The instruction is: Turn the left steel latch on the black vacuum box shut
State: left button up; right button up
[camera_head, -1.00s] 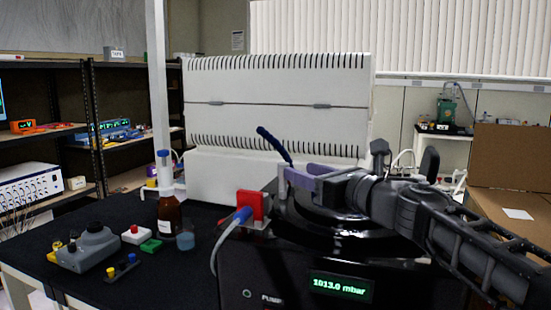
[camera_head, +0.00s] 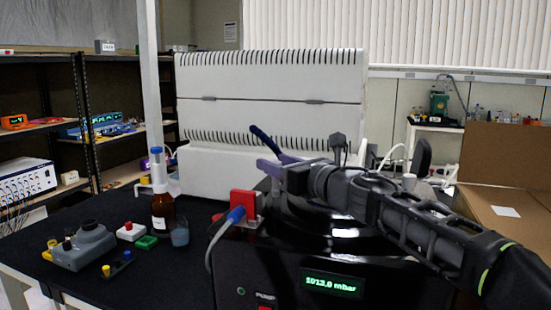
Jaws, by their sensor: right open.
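The black vacuum box (camera_head: 300,262) stands at the lower middle, its display reading about 1013 mbar. A dark blue bar (camera_head: 264,139) sticks up and leans left above the box's left side; it looks like the left latch's lever. Its lower end and any steel part are hidden by my right gripper. My right gripper (camera_head: 274,163) reaches in from the right over the box top, its purple fingers beside the lower part of the bar. It is open; I cannot tell whether it touches the bar. My left gripper is not in view.
A red block (camera_head: 243,203) with a blue connector and grey hose sits at the box's left front edge. A brown bottle (camera_head: 163,213), a grey device (camera_head: 83,247) and small coloured pieces stand on the black table. A large white unit (camera_head: 270,120) stands behind.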

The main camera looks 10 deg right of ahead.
jog(key=shift+w+a, duration=0.15)
jog(key=shift+w, duration=0.1)
grip_shut()
dwell(0.4)
